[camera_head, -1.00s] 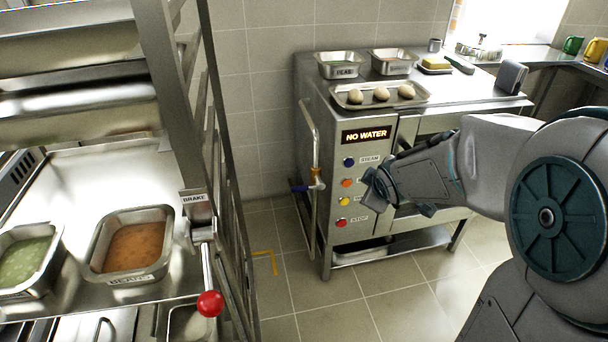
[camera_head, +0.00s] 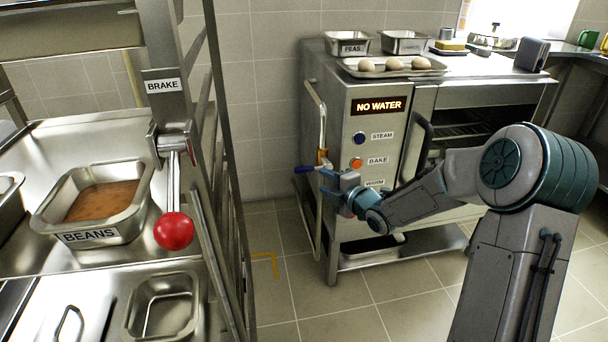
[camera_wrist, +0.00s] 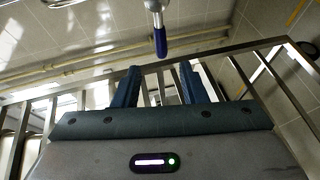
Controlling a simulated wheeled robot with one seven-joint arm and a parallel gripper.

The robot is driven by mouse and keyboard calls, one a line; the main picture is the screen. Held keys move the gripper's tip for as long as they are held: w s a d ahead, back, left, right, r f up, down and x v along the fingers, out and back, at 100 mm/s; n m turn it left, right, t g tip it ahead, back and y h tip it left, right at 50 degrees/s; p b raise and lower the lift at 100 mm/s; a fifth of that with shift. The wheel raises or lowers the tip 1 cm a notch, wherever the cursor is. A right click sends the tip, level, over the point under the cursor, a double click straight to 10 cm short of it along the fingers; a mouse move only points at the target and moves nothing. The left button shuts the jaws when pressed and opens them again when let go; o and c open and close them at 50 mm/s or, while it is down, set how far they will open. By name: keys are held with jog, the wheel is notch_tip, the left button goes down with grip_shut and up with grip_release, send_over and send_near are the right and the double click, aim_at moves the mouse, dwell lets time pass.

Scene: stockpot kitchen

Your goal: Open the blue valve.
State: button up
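The blue valve is a short blue lever handle (camera_head: 304,170) on a brass fitting of the vertical pipe at the left side of the steel oven (camera_head: 380,150). The handle points left, roughly level and across the pipe. In the wrist view the blue handle (camera_wrist: 161,42) hangs from a metal stem, just beyond the fingertips and between their lines. My gripper (camera_head: 328,182) is just right of and below the valve in the head view. In the wrist view its two fingers (camera_wrist: 160,68) are apart with nothing between them. No contact with the handle shows.
The oven display reads "NO WATER". At left stands a rack with a red-knobbed brake lever (camera_head: 174,230) and a beans pan (camera_head: 100,215). Floor is clear between rack and oven.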

aim_at(305, 171)
jog(key=b+x, duration=0.2)
jog(key=x, duration=0.9)
jog(key=shift+w+a+f, duration=0.1)
jog(key=shift+w+a, duration=0.1)
grip_shut()
